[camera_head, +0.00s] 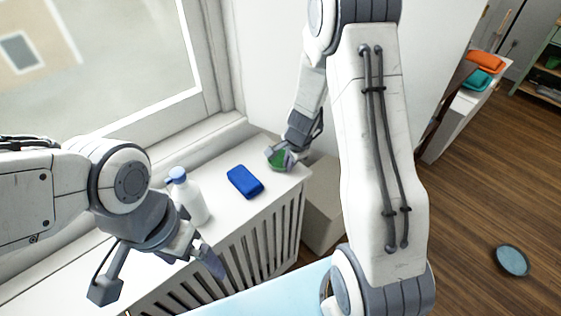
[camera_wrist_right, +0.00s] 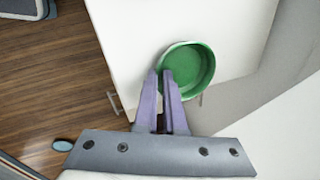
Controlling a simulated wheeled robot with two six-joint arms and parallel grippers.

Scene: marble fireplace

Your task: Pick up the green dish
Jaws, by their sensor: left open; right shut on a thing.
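The green dish (camera_wrist_right: 190,68) is a round, shallow bowl with a raised rim. In the right wrist view my right gripper (camera_wrist_right: 167,78) is shut on the near left part of its rim. In the head view the green dish (camera_head: 280,159) shows at the far right end of the white sill, partly hidden by my right gripper (camera_head: 287,157). I cannot tell whether the dish touches the sill. My left gripper (camera_head: 203,258) is open and empty, at the front edge of the sill near the white bottle.
A window lies behind. Wooden floor (camera_head: 470,210) with a round teal dish (camera_head: 512,260) is at right.

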